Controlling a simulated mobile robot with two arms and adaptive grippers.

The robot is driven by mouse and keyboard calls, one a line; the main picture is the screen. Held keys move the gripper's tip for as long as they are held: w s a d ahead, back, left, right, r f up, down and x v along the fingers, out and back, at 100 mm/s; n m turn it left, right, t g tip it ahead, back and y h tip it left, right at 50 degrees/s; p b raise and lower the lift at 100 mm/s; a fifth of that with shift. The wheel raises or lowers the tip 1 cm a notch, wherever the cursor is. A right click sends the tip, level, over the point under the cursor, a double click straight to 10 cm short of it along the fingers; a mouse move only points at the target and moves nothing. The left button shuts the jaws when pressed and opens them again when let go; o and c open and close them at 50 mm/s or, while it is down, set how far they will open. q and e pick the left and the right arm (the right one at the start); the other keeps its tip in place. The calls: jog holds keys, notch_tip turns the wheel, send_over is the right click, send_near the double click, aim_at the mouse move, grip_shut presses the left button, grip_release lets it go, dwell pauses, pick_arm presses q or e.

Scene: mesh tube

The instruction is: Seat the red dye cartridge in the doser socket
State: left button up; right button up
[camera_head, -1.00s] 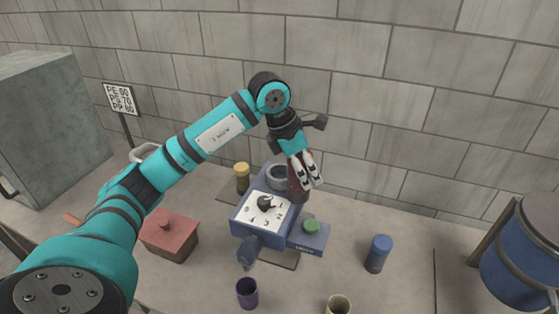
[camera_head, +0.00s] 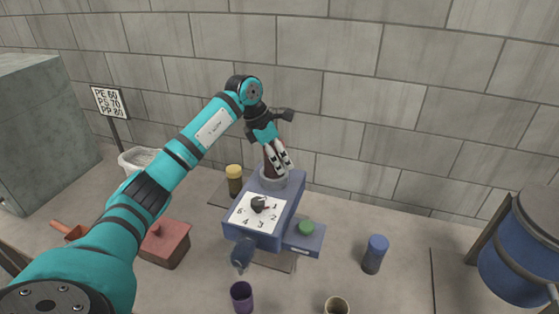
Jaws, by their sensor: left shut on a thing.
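The doser is a blue box with a white numbered dial (camera_head: 256,212) and a grey ring-shaped socket (camera_head: 273,181) on top at the back. My left gripper (camera_head: 283,163) is over the socket, fingers pointing down, shut on the dark red dye cartridge (camera_head: 269,167). The fingers hide much of the cartridge. Its lower end is at the socket ring; I cannot tell whether it is inside or just above. My right gripper is not in view.
A yellow-capped cartridge (camera_head: 234,180) stands left of the doser, a blue cartridge (camera_head: 375,254) right. A green button (camera_head: 306,227) is on the doser's side block. A purple cup (camera_head: 242,296) and a beige cup (camera_head: 336,305) are in front. A red lidded box (camera_head: 165,245) stands left.

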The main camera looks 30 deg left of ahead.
pick_arm(q)
jog(key=shift+f, duration=0.1)
jog(key=o, duration=1.3)
jog(key=shift+r, duration=0.35)
jog(key=b+v, duration=0.3)
jog(key=v, duration=0.7)
jog(key=shift+r, duration=0.25)
jog(key=shift+s+a+r, duration=0.25)
jog(key=shift+r, duration=0.35)
jog(key=shift+f, duration=0.15)
